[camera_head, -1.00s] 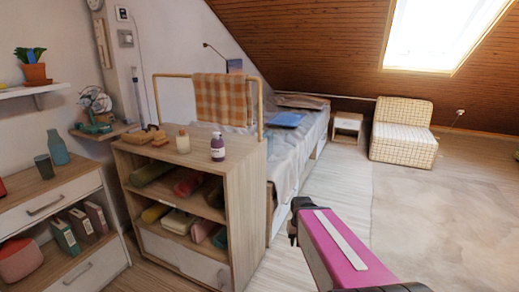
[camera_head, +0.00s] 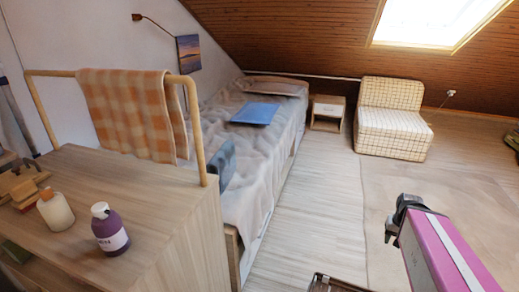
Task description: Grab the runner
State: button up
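The runner looks to be the orange and white checked cloth (camera_head: 130,112) draped over the wooden rail at the back of the low cabinet. Its front side hangs down flat; its far side is hidden. My gripper (camera_head: 392,232) is the dark end of my pink arm at the lower right, far to the right of the cloth and apart from it. Its fingers are seen at a poor angle, and I see nothing held.
The wooden rail (camera_head: 196,130) rises from the cabinet (camera_head: 150,215), where a purple bottle (camera_head: 110,232) and a pale jar (camera_head: 55,211) stand. The bed (camera_head: 245,205) lies beyond. A dark-edged object (camera_head: 335,284) is cut off at the bottom. Floor (camera_head: 315,205) right of the bed is clear.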

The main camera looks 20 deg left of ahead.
aim_at(223, 164)
jog(key=i+u, duration=0.25)
jog(key=i, duration=0.2)
jog(key=i+l+u, duration=0.2)
jog(key=i, duration=0.3)
jog(key=i+l+u, duration=0.25)
jog(key=i, duration=0.2)
